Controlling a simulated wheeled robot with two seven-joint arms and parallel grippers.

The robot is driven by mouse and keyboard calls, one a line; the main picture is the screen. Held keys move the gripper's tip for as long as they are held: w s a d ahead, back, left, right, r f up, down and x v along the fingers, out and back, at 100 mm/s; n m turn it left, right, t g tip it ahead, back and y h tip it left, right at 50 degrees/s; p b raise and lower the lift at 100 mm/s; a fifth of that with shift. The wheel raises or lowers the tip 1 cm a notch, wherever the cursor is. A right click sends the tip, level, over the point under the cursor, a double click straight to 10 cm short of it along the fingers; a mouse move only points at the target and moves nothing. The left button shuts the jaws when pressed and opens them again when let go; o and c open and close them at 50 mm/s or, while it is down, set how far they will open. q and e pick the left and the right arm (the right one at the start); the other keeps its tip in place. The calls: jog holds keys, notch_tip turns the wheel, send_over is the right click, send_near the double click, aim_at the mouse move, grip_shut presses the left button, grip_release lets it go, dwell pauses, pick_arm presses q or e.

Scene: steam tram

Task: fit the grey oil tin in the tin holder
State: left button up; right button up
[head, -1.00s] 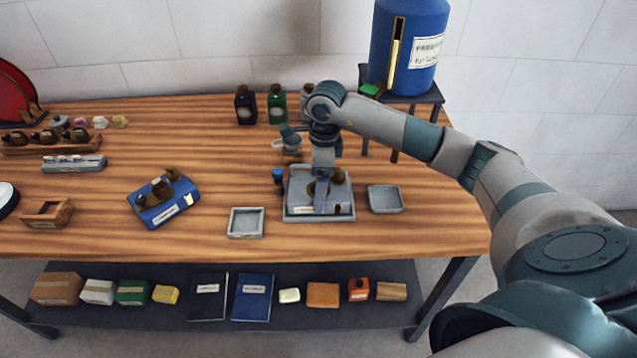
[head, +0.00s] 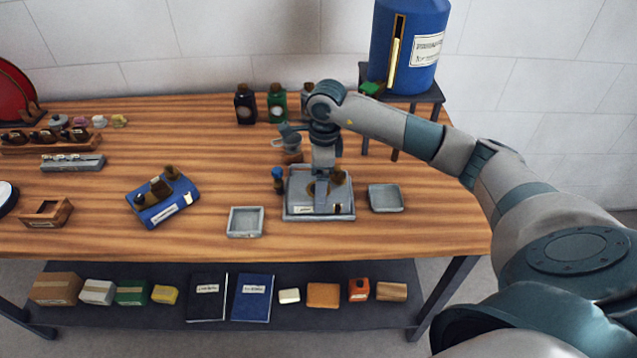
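My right gripper (head: 320,208) points straight down over a grey tray-like holder (head: 292,213) near the front of the table. Its fingers are seen edge-on and small, so I cannot tell whether they are open or shut, or whether they hold something. Brown round parts show beside and behind the fingers in that holder. A greyish tin with a brown cap (head: 307,88) stands at the back, mostly hidden behind my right arm; it may be the grey oil tin. I cannot tell for sure which piece is the tin holder. My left gripper is not in view.
A black bottle (head: 246,105) and a green bottle (head: 277,104) stand at the back. Small grey trays flank the holder, left (head: 245,236) and right (head: 385,210). A blue block (head: 165,213) with brown parts lies left. A blue drum (head: 410,45) stands back right.

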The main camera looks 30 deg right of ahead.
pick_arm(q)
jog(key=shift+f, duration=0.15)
pick_arm(e)
jog(key=o, duration=1.3)
jog(key=shift+c, duration=0.2)
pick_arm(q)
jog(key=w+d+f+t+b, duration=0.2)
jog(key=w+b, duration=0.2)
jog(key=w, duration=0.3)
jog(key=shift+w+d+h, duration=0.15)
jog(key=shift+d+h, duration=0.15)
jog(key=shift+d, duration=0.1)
pick_arm(e)
notch_tip(320, 180, up, 17)
jog(key=d, duration=0.1)
jog(key=shift+s+r, duration=0.2)
jog(key=shift+s, duration=0.15)
